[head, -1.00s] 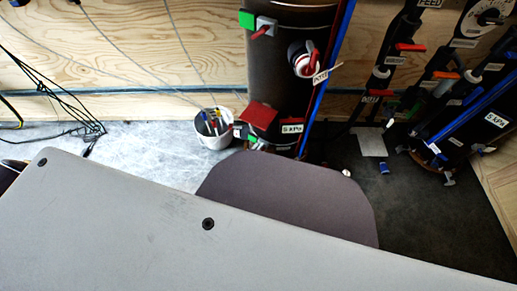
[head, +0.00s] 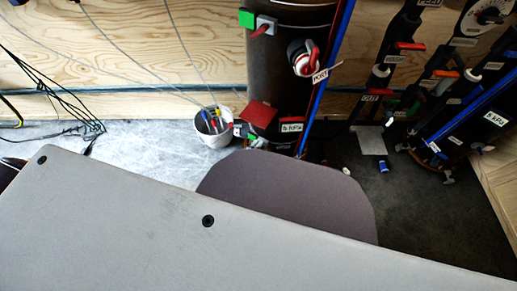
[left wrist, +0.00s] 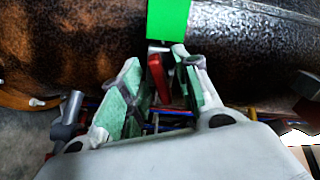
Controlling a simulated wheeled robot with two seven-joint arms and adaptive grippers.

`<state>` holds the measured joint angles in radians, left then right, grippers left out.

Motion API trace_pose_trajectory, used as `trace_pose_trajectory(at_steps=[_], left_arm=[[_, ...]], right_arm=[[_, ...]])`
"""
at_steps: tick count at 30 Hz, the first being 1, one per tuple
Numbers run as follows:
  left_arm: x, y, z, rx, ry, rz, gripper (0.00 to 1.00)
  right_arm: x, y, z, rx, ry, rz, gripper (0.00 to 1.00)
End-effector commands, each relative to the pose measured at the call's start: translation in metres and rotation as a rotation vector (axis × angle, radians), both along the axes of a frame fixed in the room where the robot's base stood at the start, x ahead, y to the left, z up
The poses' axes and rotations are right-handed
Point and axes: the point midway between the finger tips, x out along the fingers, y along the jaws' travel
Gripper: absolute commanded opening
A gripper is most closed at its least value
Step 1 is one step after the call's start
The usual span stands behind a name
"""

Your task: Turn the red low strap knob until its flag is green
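In the left wrist view my left gripper (left wrist: 156,72) has its two green-padded fingers apart on either side of a red knob handle (left wrist: 158,76). Small gaps seem to show beside the handle. A bright green flag (left wrist: 168,18) stands just beyond it, against a dark speckled drum (left wrist: 80,40). In the head view a red plate (head: 259,114) shows low on the drum (head: 287,85). The low knob cannot be made out there. A higher red knob (head: 263,29) has a green flag (head: 246,18) to its left. Neither gripper can be clearly made out in the head view.
A white bucket of tools (head: 213,137) stands left of the drum's foot. A red-handled valve (head: 304,58) is on the drum. Black pipes and a second drum are at the right. Loose black cables (head: 75,115) hang at the left. A large grey surface fills the front.

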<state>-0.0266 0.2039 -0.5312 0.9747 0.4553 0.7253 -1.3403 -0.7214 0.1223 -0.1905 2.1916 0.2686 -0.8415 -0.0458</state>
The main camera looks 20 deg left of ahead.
Motion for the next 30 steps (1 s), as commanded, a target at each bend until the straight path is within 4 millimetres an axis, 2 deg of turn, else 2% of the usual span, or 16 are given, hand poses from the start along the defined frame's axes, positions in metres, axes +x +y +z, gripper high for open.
trace_pose_trajectory(at_steps=[13,30], left_arm=[[-0.011,0.003,0.0,0.0,0.0,0.0,0.32],[-0.059,0.015,-0.001,0.0,0.0,0.001,0.32]], right_arm=[[-0.001,0.0,-0.001,0.0,0.002,0.001,0.4],[-0.001,0.0,0.0,-0.001,0.002,0.001,0.4]])
